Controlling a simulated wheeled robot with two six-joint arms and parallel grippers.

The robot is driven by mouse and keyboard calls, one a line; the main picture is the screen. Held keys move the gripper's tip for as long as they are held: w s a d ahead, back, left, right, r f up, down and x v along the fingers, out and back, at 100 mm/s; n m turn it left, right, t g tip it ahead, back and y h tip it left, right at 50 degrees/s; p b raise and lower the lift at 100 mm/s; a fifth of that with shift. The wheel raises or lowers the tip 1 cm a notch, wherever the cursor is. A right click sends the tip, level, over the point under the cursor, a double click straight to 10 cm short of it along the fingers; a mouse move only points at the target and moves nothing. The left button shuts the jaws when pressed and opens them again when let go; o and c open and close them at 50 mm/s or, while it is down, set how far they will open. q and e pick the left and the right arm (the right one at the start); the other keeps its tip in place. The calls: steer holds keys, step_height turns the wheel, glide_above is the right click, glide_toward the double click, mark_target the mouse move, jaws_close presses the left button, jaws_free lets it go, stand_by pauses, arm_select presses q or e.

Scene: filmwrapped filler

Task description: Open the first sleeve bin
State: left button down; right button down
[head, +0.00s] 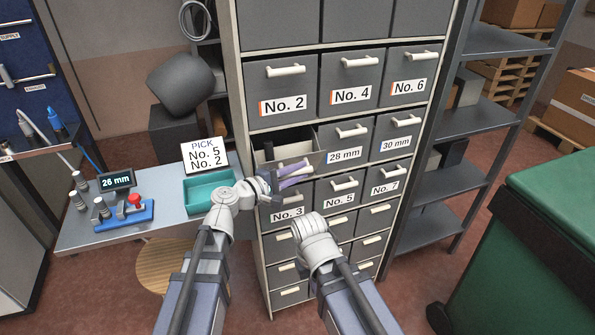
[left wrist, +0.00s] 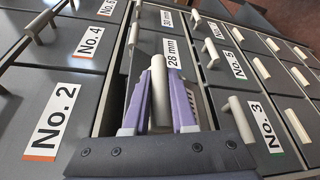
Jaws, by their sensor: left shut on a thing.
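The grey bin cabinet (head: 385,140) stands ahead with labelled drawers. In its second labelled row, the left sleeve bin (head: 312,160) is pulled out, with its dark inside partly showing. My left gripper (head: 288,178), with purple fingers, is at the front of this bin. In the left wrist view, the fingers (left wrist: 160,105) are shut on the bin's pale bar handle (left wrist: 158,88). The bin's own label is hidden. A small display (head: 117,181) on the side bench reads 26 mm. My right arm ends in front of the lower drawers, with no gripper fingers showing.
The 28 mm bin (head: 345,150) and 30 mm bin (head: 393,142) beside it are shut. A PICK sign (head: 205,156) and teal tray (head: 208,190) stand on the bench (head: 165,225). A green container (head: 540,240) is at right.

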arm_select(q)
steer(key=shift+s+f, duration=0.25)
steer(key=shift+f, duration=0.1)
arm_select(e)
steer(key=shift+s+d+f, duration=0.1)
steer(key=shift+s+f, duration=0.15)
steer(key=shift+f, duration=0.1)
arm_select(q)
steer(key=shift+d, duration=0.1)
arm_select(e)
steer(key=shift+s, duration=0.1)
arm_select(q)
steer(key=c, duration=1)
jaws_free()
steer(key=f+v, duration=0.1)
steer(key=v, duration=0.6)
steer(key=shift+s+a+r, duration=0.3)
steer(key=shift+s+r, duration=0.05)
steer(key=shift+r, duration=0.15)
arm_select(e)
steer(key=shift+r, duration=0.4)
